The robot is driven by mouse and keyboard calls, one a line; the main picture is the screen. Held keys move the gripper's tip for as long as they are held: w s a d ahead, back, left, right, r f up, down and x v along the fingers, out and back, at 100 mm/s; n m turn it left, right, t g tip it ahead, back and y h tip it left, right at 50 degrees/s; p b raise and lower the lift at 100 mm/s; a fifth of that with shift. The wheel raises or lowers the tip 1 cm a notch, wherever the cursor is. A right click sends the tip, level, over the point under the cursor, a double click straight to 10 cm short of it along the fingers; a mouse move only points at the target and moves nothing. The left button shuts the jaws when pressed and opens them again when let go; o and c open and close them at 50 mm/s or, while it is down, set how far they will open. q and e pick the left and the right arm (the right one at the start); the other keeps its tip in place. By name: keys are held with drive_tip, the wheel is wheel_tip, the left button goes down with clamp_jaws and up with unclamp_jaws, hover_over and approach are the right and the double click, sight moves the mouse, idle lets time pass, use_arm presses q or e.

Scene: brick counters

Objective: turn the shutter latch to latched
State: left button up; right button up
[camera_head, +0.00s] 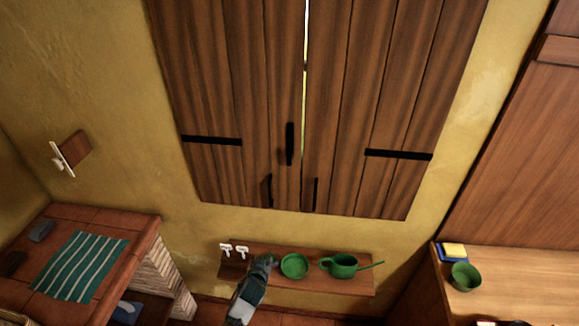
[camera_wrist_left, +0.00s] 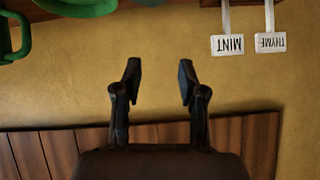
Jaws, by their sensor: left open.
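The wooden shutters (camera_head: 345,110) are two plank leaves on the yellow wall, with a thin bright gap between them. The black shutter latch (camera_head: 290,143) stands upright on the left leaf, beside the gap; it does not cross onto the right leaf. Two thin black handles, left (camera_head: 269,190) and right (camera_head: 316,194), sit near the lower edge. My left gripper (camera_head: 268,262) is below the shutters, in front of the small shelf, well apart from the latch. In the left wrist view its fingers (camera_wrist_left: 158,82) are spread and empty, with shutter planks (camera_wrist_left: 245,140) at the bottom. My right gripper is not visible.
A brick counter (camera_head: 135,222) with a striped cloth (camera_head: 80,265) is at left, a wooden counter (camera_head: 520,290) at right.

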use_arm(q)
drive_tip(key=w+d+r+t, duration=0.1)
drive_tip(key=d+r+t, duration=0.1)
drive_tip(key=r, duration=0.9)
drive_tip(key=d+r+t, duration=0.1)
drive_tip(key=d+r, duration=0.2)
drive_tip(key=r, duration=0.8)
drive_tip(key=n+t+h, duration=0.1)
drive_tip(key=t+h, duration=0.1)
drive_tip(key=t, duration=0.2)
approach(289, 158)
drive_tip(key=w, duration=0.3)
drive_tip(key=w+d+p, duration=0.1)
drive_tip(key=w, duration=0.3)
drive_tip(key=w+d+p, duration=0.1)
drive_tip(key=w, duration=0.2)
drive_tip(key=shift+w+r, duration=0.2)
drive_tip(key=shift+w, duration=0.15)
drive_tip(key=shift+c, duration=0.2)
clamp_jaws()
